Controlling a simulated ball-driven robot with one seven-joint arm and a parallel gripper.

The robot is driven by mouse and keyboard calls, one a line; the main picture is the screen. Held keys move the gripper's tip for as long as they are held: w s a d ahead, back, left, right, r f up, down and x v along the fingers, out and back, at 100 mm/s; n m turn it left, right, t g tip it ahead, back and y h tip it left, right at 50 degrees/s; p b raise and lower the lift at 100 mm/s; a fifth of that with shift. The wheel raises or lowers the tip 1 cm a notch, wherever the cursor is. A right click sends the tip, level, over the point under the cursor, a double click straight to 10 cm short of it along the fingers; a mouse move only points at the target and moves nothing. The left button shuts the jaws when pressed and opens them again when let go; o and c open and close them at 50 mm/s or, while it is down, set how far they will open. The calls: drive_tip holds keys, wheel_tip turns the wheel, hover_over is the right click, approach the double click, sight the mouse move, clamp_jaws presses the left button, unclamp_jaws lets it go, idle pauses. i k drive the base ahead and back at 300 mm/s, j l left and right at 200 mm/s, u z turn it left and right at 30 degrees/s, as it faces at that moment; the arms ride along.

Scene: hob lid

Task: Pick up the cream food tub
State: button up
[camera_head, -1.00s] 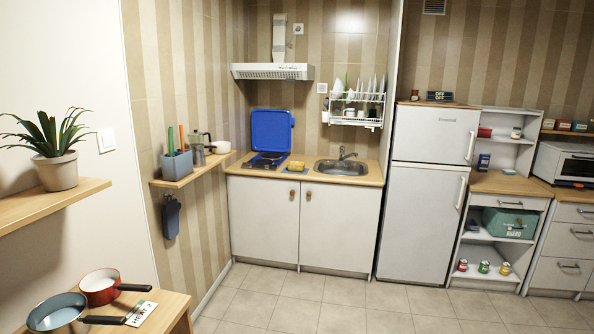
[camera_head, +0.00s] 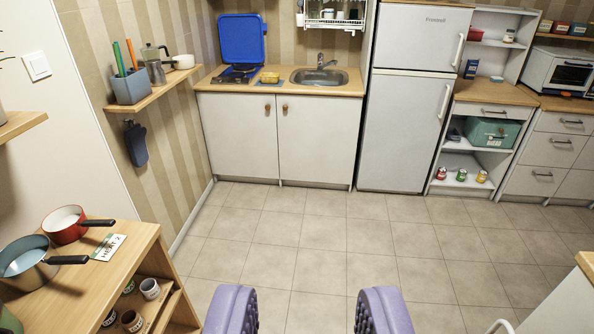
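I cannot make out a cream food tub for certain in this view. My gripper (camera_head: 308,312) shows at the bottom edge as two purple ribbed fingers. They are wide apart, with only floor visible between them, so it is open and empty. It is far from the counter and the shelves.
A wooden shelf unit (camera_head: 150,243) with a red pan (camera_head: 66,222), a blue pan (camera_head: 24,262) and mugs stands at left. The raised blue hob lid (camera_head: 243,38), sink (camera_head: 319,77) and fridge (camera_head: 412,100) are at the back. A worktop corner (camera_head: 588,264) juts in at right. The middle floor is clear.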

sight(270, 78)
drive_tip(key=i, duration=5.2)
drive_tip(key=i+u, duration=0.2)
drive_tip(key=i, duration=0.3)
drive_tip(key=i+l+u, duration=0.15)
drive_tip(key=i, duration=0.35)
drive_tip(key=i+l+u, duration=0.2)
drive_tip(key=i, duration=0.3)
